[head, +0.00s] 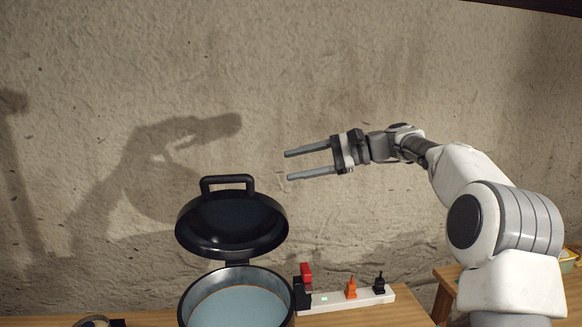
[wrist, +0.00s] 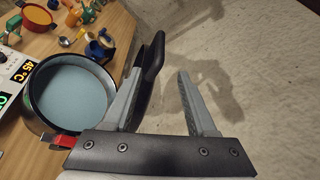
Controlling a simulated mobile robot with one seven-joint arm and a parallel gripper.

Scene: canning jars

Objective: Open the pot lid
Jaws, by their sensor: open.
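The black pot lid (head: 229,222) stands raised on its hinge at the back of the pot, tilted up with its loop handle on top. The dark pot (head: 236,297) below it is uncovered and shows pale blue liquid inside. My gripper (head: 287,165) is open and empty, in the air to the right of and above the lid, apart from it in the head view. In the wrist view, the lid (wrist: 150,68) shows edge-on behind the left finger of my gripper (wrist: 161,82), and the pot (wrist: 75,95) is at the left.
A white power strip (head: 346,299) with red, orange and black plugs lies right of the pot. A rough wall (head: 330,60) rises behind. The wrist view shows a white device with a lit display (wrist: 15,75), a spoon (wrist: 70,38) and several small items on the wooden table.

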